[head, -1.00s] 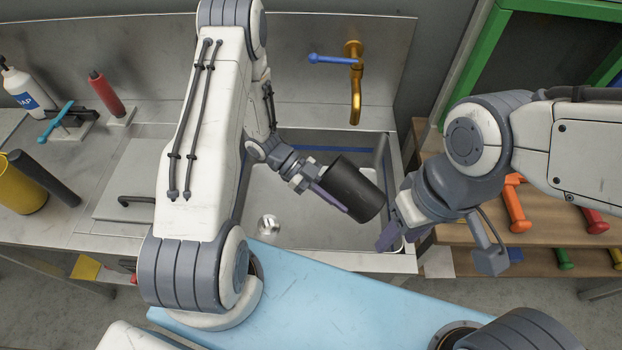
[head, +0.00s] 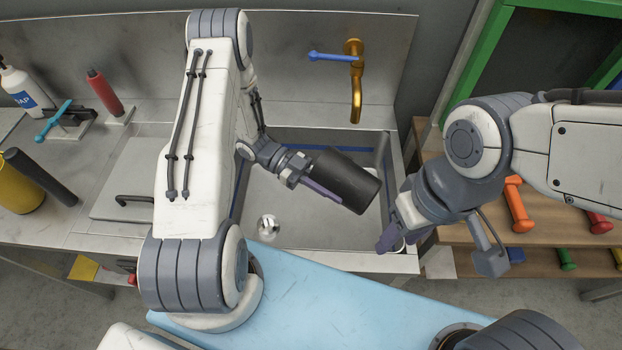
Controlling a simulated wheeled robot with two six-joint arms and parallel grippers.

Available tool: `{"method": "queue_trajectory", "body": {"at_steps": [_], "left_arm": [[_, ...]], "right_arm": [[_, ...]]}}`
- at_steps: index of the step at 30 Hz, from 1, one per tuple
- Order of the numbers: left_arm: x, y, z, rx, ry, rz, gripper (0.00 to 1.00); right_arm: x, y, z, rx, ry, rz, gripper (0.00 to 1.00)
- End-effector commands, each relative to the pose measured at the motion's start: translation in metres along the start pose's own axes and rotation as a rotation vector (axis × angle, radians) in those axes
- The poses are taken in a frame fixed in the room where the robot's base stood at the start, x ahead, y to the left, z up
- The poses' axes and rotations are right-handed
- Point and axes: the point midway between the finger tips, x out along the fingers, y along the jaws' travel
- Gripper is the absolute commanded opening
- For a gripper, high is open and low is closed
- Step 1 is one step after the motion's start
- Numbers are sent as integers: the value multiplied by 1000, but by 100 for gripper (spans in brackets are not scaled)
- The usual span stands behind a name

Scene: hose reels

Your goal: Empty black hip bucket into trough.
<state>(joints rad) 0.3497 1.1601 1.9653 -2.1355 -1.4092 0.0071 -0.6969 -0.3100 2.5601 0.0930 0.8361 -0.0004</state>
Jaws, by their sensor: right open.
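The black bucket (head: 347,180) is tilted on its side over the sink trough (head: 300,222). My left gripper (head: 318,183) is shut on the bucket at its left end and holds it above the basin. The bucket's mouth and inside are hidden from this view. My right gripper (head: 390,238) is at the right front corner of the trough, apart from the bucket.
A gold tap (head: 355,90) with a blue lever stands behind the trough. A metal drain fitting (head: 268,226) lies in the basin. Soap bottle (head: 25,90), red bottle (head: 104,92) and yellow container (head: 18,190) stand at left. A wooden shelf (head: 470,235) with coloured tools is at right.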

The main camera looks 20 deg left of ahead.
Motion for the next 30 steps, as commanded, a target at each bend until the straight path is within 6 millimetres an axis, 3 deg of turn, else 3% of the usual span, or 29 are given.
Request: {"method": "queue_trajectory", "body": {"at_steps": [30], "left_arm": [[-8,0,-7,-3,119,-1,0]], "right_arm": [[10,1,0,0,0,0,50]]}}
